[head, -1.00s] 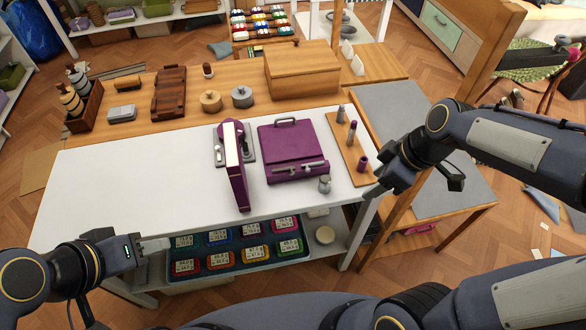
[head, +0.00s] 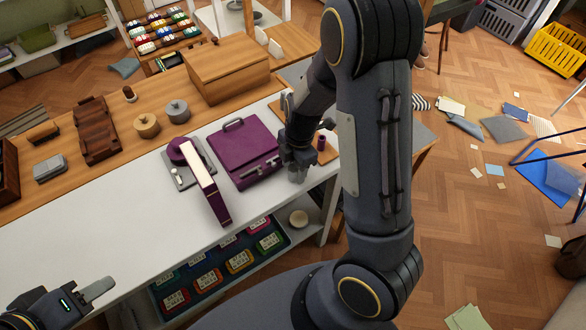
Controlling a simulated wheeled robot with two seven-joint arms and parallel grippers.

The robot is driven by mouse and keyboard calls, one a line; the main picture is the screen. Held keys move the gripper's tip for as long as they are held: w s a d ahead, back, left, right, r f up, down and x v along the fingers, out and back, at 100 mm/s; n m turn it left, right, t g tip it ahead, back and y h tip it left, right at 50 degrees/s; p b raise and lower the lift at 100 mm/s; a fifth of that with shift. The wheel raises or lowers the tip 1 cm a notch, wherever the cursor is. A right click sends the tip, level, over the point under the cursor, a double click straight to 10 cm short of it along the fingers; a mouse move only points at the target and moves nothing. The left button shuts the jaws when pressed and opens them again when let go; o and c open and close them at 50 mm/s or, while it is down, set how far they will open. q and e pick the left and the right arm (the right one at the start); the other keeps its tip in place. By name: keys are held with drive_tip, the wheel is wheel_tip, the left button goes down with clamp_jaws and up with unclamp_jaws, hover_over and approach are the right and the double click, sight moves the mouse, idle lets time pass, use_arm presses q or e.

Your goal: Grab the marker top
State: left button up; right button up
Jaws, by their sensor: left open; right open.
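A short purple cylinder (head: 321,143), which looks like a marker top, stands upright on the wooden strip (head: 327,156) at the table's right end. My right gripper (head: 297,165) is just left of it, over the tabletop by the purple bag's right edge. It looks apart from the cylinder and holds nothing I can make out. My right arm hides most of the strip and whatever else stands on it. My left gripper (head: 98,289) is open and empty at the lower left, by the table's front edge.
The purple bag (head: 240,148) lies flat on the white table (head: 120,235). A purple book-like piece (head: 207,185) stands left of it. A wooden box (head: 228,72) and two round lidded pots are behind.

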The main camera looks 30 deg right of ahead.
drive_tip(key=shift+f, duration=0.4)
drive_tip(key=shift+c, duration=0.3)
drive_tip(key=c, duration=1)
